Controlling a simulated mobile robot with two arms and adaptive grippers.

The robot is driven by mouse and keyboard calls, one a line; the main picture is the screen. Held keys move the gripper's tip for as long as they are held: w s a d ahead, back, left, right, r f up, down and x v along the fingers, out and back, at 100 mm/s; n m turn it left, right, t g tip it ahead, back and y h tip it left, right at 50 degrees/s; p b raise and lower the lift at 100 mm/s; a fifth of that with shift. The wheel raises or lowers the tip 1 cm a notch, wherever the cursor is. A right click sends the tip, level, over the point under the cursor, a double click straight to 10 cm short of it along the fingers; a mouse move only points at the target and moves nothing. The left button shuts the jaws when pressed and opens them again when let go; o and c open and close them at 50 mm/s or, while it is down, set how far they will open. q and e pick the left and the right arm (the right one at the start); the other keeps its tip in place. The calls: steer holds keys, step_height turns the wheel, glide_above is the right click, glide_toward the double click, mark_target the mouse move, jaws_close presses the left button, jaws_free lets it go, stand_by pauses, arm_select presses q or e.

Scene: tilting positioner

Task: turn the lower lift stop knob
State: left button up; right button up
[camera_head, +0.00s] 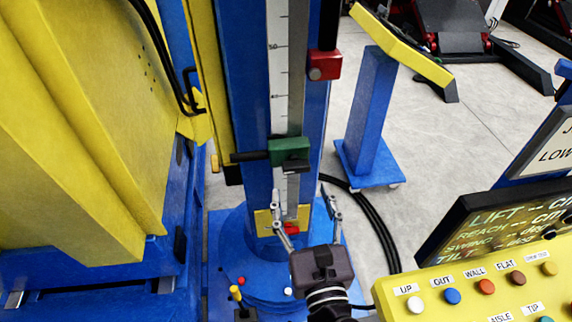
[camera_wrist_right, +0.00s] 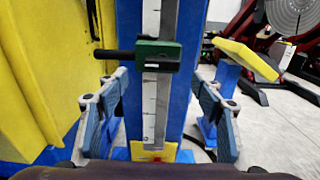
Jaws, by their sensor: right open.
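A blue column with a ruled scale (camera_head: 280,75) stands at the centre. A green block (camera_head: 290,152) with a black bar pointing left sits across the scale; it also shows in the right wrist view (camera_wrist_right: 158,52). Low on the column, a small red piece (camera_head: 291,228) shows in front of a yellow plate (camera_head: 263,222); I cannot make out a knob on it. My right gripper (camera_head: 304,194) is open and empty, its fingers spread and pointing toward the column below the green block. The red piece shows between its fingers, only partly in view at the bottom of the wrist view (camera_wrist_right: 153,158). My left gripper is out of view.
A red block (camera_head: 325,66) with a round knob sits higher on the column's right side. A yellow control panel (camera_head: 470,290) with coloured buttons stands at lower right. A yellow machine body (camera_head: 75,120) fills the left. Black cables (camera_head: 375,225) run along the floor.

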mark_target(297, 172)
steer(key=shift+w+r+p, duration=0.15)
steer(key=shift+w+p, duration=0.1)
steer(key=shift+w, duration=0.35)
steer(key=shift+w+r+p, duration=0.15)
steer(key=shift+w+p, duration=0.1)
steer(key=shift+w, duration=0.35)
steer(key=w, duration=0.1)
steer(key=w+p, duration=0.1)
steer(key=w, duration=0.1)
steer(key=shift+w+a+f, duration=0.15)
steer(key=shift+w+a, duration=0.1)
steer(key=shift+a, duration=0.15)
steer(key=shift+w+a, duration=0.1)
steer(key=shift+w, duration=0.25)
steer(key=shift+w+f, duration=0.1)
steer(key=c, duration=1.1)
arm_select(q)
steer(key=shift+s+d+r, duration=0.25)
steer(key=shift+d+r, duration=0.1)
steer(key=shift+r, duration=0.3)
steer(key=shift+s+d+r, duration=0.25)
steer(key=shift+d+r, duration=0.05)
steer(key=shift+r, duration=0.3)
arm_select(e)
steer(key=shift+c, duration=0.3)
